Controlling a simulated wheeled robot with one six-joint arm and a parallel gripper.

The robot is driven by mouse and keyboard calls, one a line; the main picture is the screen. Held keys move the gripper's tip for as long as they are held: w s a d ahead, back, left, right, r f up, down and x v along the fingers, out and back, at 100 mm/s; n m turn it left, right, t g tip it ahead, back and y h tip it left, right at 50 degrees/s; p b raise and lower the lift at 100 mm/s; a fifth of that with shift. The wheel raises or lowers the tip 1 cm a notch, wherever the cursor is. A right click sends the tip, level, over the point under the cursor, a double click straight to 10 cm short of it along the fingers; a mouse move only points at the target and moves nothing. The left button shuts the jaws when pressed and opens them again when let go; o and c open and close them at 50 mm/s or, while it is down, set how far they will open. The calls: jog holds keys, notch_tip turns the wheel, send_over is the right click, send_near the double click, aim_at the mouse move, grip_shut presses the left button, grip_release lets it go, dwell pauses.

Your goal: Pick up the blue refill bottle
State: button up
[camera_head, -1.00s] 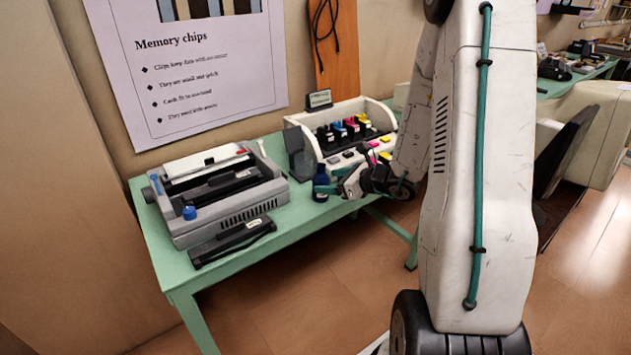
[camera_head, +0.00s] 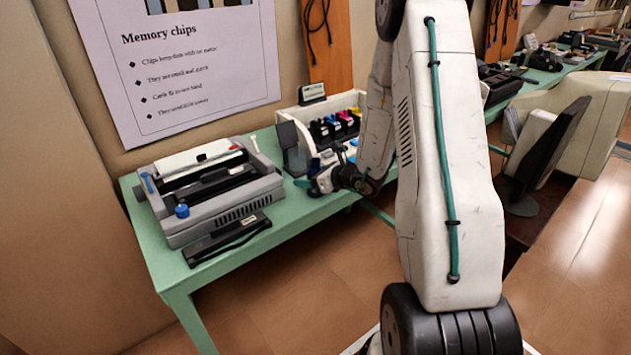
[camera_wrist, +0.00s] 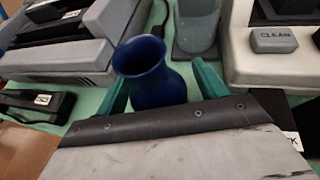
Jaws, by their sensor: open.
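The blue refill bottle (camera_wrist: 150,75) stands upright on the green table, its open mouth towards the camera in the wrist view. In the head view, only a dark blue part of the bottle (camera_head: 314,190) shows behind my gripper (camera_head: 308,184). In the wrist view my gripper (camera_wrist: 160,88) is open, with one teal finger to the left of the bottle and one to the right. The bottle is between the fingers, with its lower part hidden by the gripper body. I cannot tell whether either finger touches it.
A grey printer (camera_head: 210,190) stands left on the green table (camera_head: 160,262), with a black cartridge (camera_head: 228,240) in front. A white inkjet unit (camera_head: 349,102) with coloured cartridges is behind my arm. A grey cup-like part (camera_wrist: 196,30) stands close behind the bottle.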

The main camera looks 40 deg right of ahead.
aim_at(313, 166)
jog(key=c, duration=1.1)
jog(key=shift+r, duration=0.1)
jog(key=shift+r, duration=1.55)
jog(key=shift+s+d+r, duration=0.2)
jog(key=shift+s, duration=0.05)
jog(key=shift+s+d+r, duration=0.2)
jog(key=shift+s+d, duration=1.15)
jog(key=shift+s, duration=0.85)
jog(key=shift+s+d+r, duration=0.25)
jog(key=shift+s+d, duration=1.05)
jog(key=shift+s, duration=0.85)
jog(key=shift+s+d+r, duration=0.2)
jog(key=shift+s+d, duration=1.15)
jog(key=shift+s, duration=0.85)
